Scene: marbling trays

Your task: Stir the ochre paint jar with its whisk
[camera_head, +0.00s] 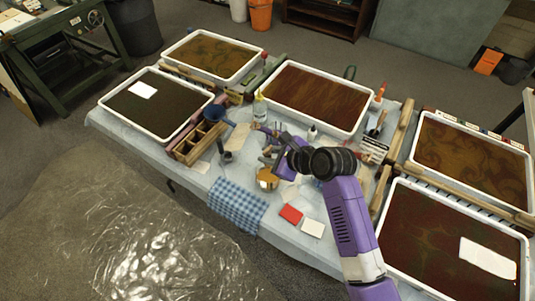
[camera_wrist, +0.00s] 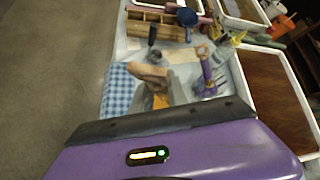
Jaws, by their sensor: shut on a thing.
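The ochre paint jar (camera_head: 267,179) stands on the covered table, just behind the blue checked cloth. In the wrist view its ochre paint (camera_wrist: 160,102) shows partly behind the wooden handle. My gripper (camera_head: 274,163) is over the jar, shut on a wooden handle (camera_wrist: 148,74), which appears to be the whisk's. The handle stands over the jar's mouth. The whisk's lower end is hidden, so I cannot tell how deep it sits in the paint.
A blue checked cloth (camera_head: 237,204) lies in front. A wooden compartment box (camera_head: 188,151) and a blue funnel-like item (camera_head: 215,113) stand left. White-rimmed trays (camera_head: 322,68) surround the crowded middle.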

